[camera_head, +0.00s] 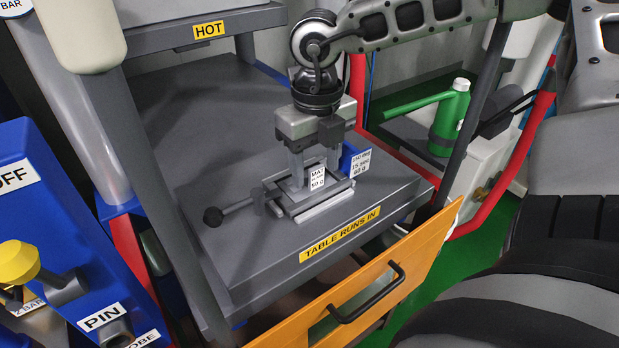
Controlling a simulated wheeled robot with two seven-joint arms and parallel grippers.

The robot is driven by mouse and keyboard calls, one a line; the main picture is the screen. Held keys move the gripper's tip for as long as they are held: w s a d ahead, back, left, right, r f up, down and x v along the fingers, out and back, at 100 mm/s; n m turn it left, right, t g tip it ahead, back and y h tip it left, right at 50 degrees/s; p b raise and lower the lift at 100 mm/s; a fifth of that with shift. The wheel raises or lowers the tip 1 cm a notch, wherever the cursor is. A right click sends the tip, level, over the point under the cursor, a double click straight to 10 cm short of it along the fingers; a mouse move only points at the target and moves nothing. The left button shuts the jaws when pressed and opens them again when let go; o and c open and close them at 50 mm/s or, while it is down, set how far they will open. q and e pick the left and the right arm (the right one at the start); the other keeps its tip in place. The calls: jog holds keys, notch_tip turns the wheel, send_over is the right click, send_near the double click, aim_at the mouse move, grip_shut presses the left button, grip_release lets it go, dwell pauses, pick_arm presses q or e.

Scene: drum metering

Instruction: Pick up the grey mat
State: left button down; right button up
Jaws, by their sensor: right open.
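A small grey rectangular fixture (325,207) with raised rims sits on the dark grey table top. A flat grey piece that looks like the grey mat (298,199) lies within its rims, partly hidden by my gripper. My right gripper (315,174) points down over the fixture. Its pale fingers are open, one on each side near the label. I cannot tell whether the fingertips touch the mat. My left gripper is not in view.
A rod with a black knob (213,216) sticks out left of the fixture. A blue block (349,155) and a second white label stand behind right. The table's (225,130) left and back are clear. An orange drawer front (385,285) with a black handle is in front.

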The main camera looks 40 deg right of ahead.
jog(key=shift+f, duration=0.55)
jog(key=c, duration=1.1)
